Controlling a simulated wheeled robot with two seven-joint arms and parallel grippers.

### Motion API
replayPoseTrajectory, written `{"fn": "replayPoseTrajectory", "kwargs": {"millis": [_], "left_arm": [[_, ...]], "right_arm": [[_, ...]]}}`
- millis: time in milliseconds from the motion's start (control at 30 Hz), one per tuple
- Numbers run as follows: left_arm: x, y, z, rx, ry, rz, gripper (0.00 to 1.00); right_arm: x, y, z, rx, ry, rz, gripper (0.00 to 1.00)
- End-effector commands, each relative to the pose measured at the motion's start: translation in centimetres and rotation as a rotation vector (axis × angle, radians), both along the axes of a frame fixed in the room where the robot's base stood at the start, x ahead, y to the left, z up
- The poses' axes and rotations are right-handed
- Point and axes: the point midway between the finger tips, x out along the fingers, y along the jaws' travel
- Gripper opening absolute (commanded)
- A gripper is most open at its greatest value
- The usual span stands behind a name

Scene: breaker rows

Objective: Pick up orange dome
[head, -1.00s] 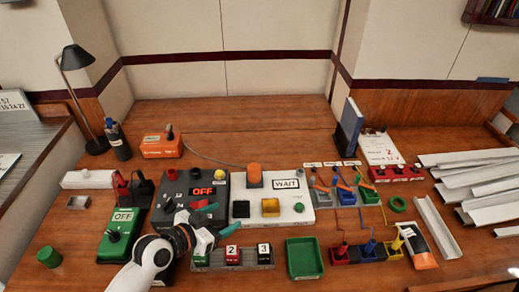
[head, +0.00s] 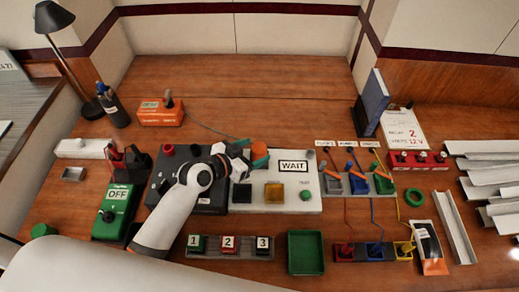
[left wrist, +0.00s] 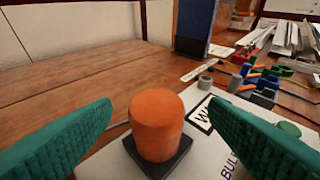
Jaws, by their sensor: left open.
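The orange dome (left wrist: 157,125) stands upright on a black square base (left wrist: 158,158) on the white WAIT panel. In the head view the dome (head: 259,151) is partly hidden by my left gripper (head: 251,153). My left gripper is open. In the left wrist view its two green fingers (left wrist: 160,112) stand apart on either side of the dome, with visible gaps, and hold nothing. The dome is centred between them, a little ahead. My right gripper is not in view.
A green tray (head: 306,253) and numbered switches (head: 229,244) are in front. Wired coloured blocks stand to the right.

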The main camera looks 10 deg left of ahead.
Motion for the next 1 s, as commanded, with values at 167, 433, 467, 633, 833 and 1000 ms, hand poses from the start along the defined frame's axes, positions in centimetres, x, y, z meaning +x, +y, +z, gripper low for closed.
{"fn": "replayPoseTrajectory", "kwargs": {"millis": [167,433,467,633,833,1000], "left_arm": [[1.1,-0.7,-0.5,-0.003,0.002,0.001,0.69],[3.7,-2.1,-2.1,-0.003,0.001,0.001,0.69],[3.9,-2.2,-2.2,-0.002,0.0,0.001,0.69],[4.2,-2.5,-2.4,-0.001,0.001,0.0,0.69],[4.1,-2.4,-2.4,-0.001,0.001,0.0,0.59],[4.1,-2.4,-2.4,-0.001,0.001,0.0,0.31]], "right_arm": [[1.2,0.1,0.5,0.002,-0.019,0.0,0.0],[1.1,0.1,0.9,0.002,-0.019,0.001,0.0],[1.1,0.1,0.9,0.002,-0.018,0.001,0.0],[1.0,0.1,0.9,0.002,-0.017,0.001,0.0],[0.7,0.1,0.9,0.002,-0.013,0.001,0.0],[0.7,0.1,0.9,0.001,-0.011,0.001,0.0]]}}
